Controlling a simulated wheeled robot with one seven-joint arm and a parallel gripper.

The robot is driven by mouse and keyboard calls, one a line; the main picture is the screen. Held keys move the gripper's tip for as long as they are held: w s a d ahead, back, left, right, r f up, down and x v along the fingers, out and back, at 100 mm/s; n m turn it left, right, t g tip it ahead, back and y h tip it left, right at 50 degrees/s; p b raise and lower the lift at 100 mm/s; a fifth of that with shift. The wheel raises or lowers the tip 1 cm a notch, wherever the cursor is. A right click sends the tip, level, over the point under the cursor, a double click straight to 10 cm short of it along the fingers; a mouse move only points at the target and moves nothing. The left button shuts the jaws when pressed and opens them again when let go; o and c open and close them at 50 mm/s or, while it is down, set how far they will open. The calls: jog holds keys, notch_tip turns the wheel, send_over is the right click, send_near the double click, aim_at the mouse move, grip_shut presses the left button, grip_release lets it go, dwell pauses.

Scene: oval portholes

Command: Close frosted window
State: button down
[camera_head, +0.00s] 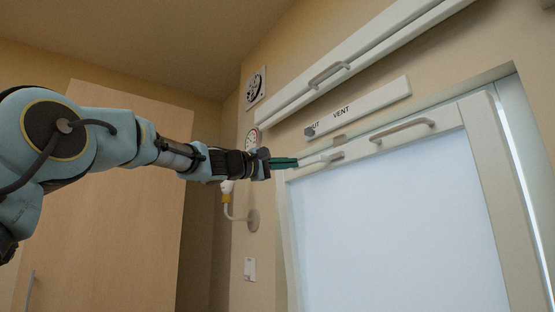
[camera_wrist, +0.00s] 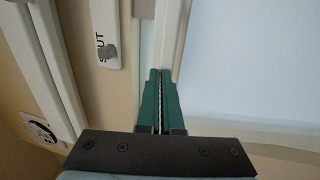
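The frosted window (camera_head: 395,225) fills the right of the head view, a pale pane in a white frame. A grey bar handle (camera_head: 403,130) sits on its top rail. The pane also shows at the right of the wrist view (camera_wrist: 255,65). My gripper (camera_head: 296,162) is at the window's upper left corner, its green fingers pointing right along the top rail. In the wrist view the fingers (camera_wrist: 160,72) are together, with only a thin line between them and nothing visible held. Their tips overlap the frame edge; I cannot tell whether they touch it.
A white strip marked VENT (camera_head: 365,105) with a grey knob (camera_head: 310,131) is above the window. A white rail with a handle (camera_head: 328,75) runs higher up. A hooked wall fitting (camera_head: 238,210) is below my gripper. A wooden cabinet (camera_head: 105,205) stands behind my arm.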

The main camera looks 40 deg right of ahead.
jog(key=p+x, duration=0.1)
jog(key=x, duration=0.1)
jog(key=p+x, duration=0.1)
jog(key=x, duration=0.1)
jog(key=p+x, duration=0.1)
jog(key=x, duration=0.2)
jog(key=shift+r, duration=0.3)
jog(key=shift+s+d+r+p, duration=0.2)
jog(key=shift+d+p, duration=0.1)
jog(key=shift+p, duration=0.1)
